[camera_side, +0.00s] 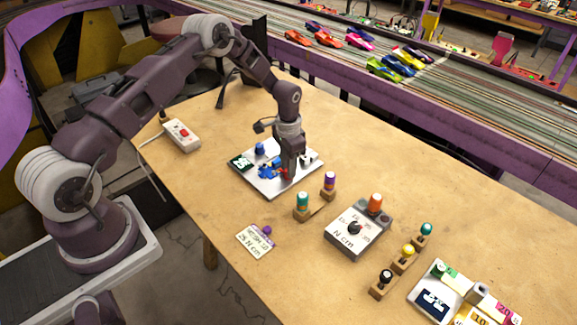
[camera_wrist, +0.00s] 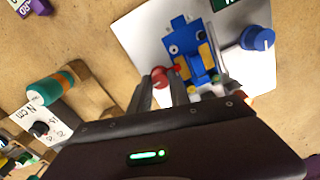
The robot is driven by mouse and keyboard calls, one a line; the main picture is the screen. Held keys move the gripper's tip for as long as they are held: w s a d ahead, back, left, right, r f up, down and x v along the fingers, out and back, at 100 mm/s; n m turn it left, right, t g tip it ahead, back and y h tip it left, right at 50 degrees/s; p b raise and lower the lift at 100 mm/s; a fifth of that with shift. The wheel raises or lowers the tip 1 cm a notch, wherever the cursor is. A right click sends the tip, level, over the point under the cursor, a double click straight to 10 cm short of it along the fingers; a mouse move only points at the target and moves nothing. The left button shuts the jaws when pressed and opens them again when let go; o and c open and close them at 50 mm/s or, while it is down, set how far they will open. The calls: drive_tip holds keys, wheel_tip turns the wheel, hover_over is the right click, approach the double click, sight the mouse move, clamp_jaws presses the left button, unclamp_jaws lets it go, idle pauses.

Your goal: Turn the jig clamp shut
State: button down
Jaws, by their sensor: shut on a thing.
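The jig is a white plate (camera_side: 300,174) on the bench, and it also shows in the wrist view (camera_wrist: 140,35). A blue block-like piece (camera_wrist: 190,45) with yellow-orange parts sits on it, visible in the side view too (camera_side: 267,172). A red knob (camera_wrist: 160,76) is beside the blue piece. My gripper (camera_wrist: 163,84) points down over the plate, its fingers either side of the red knob and shut on it. In the side view my gripper (camera_side: 288,174) hides much of the knob. A blue knob (camera_wrist: 258,38) stands near the plate's corner, by a dark green label.
Wooden holders with a teal-topped (camera_side: 302,203) and a purple-topped piece (camera_side: 329,182) stand close to the plate. A grey box marked N cm (camera_side: 352,240) with an orange knob lies to the right. A switch box (camera_side: 182,135) is at the left. Bench behind the plate is mostly clear.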

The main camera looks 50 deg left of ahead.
idle(0.3)
drive_tip(key=c, duration=1.2)
unclamp_jaws()
drive_tip(key=shift+r, duration=0.15)
